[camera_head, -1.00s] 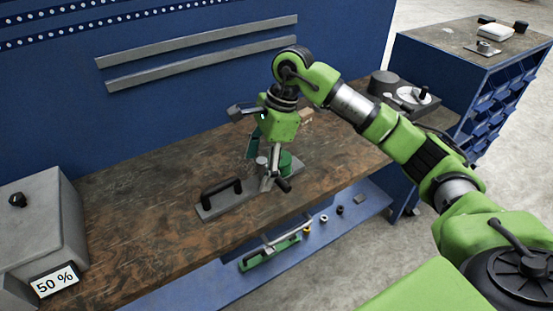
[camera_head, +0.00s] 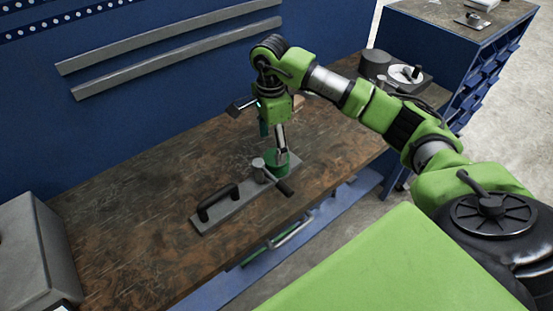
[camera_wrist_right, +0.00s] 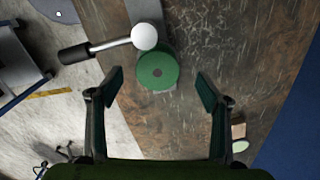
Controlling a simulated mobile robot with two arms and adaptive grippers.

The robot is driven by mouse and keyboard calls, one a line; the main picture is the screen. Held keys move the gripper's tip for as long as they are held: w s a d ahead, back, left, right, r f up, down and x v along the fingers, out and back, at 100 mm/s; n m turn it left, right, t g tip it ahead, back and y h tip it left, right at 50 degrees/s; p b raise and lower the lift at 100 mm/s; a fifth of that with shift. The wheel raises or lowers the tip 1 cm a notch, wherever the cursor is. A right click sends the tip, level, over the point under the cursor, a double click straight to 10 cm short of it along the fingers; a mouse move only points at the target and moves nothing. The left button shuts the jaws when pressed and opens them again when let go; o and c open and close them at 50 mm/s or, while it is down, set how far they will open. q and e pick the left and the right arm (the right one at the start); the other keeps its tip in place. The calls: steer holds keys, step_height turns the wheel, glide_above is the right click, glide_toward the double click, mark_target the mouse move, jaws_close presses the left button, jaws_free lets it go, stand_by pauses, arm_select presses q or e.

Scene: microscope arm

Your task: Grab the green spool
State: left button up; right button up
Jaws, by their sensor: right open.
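The green spool (camera_head: 283,165) stands on the far right part of a grey plate (camera_head: 232,208) on the workbench. In the right wrist view I see the spool (camera_wrist_right: 158,78) from above as a green disc with a small centre hole. My right gripper (camera_head: 279,138) is above and close to the spool in the head view, its fingers pointing down. In the right wrist view my right gripper (camera_wrist_right: 158,88) is open, with one finger on each side of the spool and a gap on both sides. My left gripper is not in view.
A black handle (camera_head: 217,200) stands on the plate. A grey box (camera_head: 38,245) is at the left. A small block (camera_wrist_right: 238,129) lies near one finger.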

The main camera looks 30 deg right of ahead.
mark_target(270, 156)
steer(key=shift+w+f, duration=0.1)
steer(key=shift+f, duration=0.3)
steer(key=shift+s+d+f+p, duration=0.15)
steer(key=shift+f+p, duration=0.25)
steer(key=shift+f, duration=0.05)
steer(key=shift+s+d+f+p, duration=0.1)
steer(key=shift+s+f+p, duration=0.05)
steer(key=shift+f+p, duration=0.3)
step_height(270, 156, down, 2)
steer(key=shift+s+d+f+p, duration=0.1)
steer(key=shift+d+f+p, duration=0.1)
steer(key=shift+p, duration=0.25)
steer(key=shift+f, duration=0.6)
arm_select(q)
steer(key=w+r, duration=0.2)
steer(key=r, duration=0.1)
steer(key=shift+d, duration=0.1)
arm_select(e)
steer(key=c, duration=1.2)
